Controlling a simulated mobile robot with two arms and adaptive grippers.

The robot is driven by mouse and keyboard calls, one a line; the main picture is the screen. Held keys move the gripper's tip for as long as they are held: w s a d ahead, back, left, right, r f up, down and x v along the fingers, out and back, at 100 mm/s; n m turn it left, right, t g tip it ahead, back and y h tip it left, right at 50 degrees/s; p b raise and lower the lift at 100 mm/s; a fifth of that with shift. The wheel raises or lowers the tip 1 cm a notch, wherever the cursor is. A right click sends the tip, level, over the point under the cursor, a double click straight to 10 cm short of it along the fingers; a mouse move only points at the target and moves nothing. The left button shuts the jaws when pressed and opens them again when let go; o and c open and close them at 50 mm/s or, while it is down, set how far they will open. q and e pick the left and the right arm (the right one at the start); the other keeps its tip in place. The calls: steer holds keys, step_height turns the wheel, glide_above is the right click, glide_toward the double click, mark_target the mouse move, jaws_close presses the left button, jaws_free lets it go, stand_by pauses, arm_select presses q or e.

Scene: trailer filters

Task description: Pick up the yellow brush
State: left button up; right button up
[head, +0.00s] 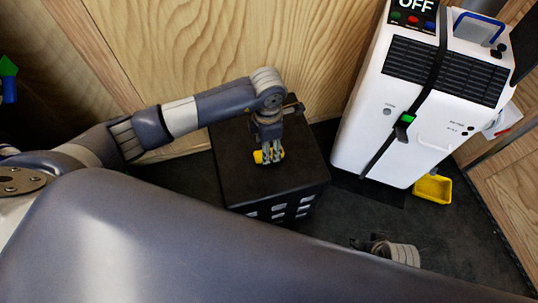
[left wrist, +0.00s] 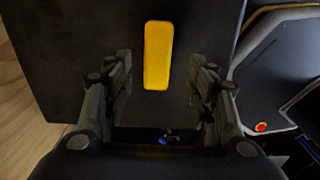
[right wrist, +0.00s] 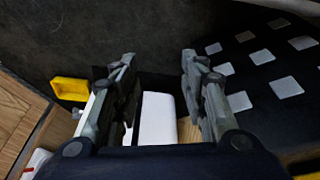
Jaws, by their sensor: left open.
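The yellow brush (head: 277,153) lies on top of the black box (head: 240,175); only its yellow part shows clearly. My left gripper (head: 268,151) is above the box, over the brush, and partly covers it in the head view. In the left wrist view the brush (left wrist: 158,50) lies ahead between the two fingers of the open left gripper (left wrist: 160,75), with room on both sides. My right gripper (right wrist: 158,65) is open and empty. It is low at the right in the head view (head: 374,243), partly hidden by my body.
A tall white machine (head: 400,125) with black vents stands right of the box. A yellow tray (head: 433,188) lies on the dark floor beside it. A wooden wall (head: 215,40) is close behind the box. The box's slotted side (right wrist: 262,85) is right of my right gripper.

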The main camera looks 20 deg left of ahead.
mark_target(258, 155)
arm_select(q)
steer(key=shift+w+f+b, duration=0.15)
steer(key=shift+f+b, duration=0.15)
steer(key=shift+f, duration=1.2)
steer(key=shift+w+f+b, duration=0.1)
steer(key=shift+f+b, duration=0.2)
steer(key=shift+f, duration=1.2)
arm_select(e)
step_height(258, 155, up, 5)
steer(key=shift+d+f, duration=0.1)
steer(key=shift+f, duration=0.1)
arm_select(q)
steer(key=shift+c, duration=0.6)
steer(key=c, duration=1)
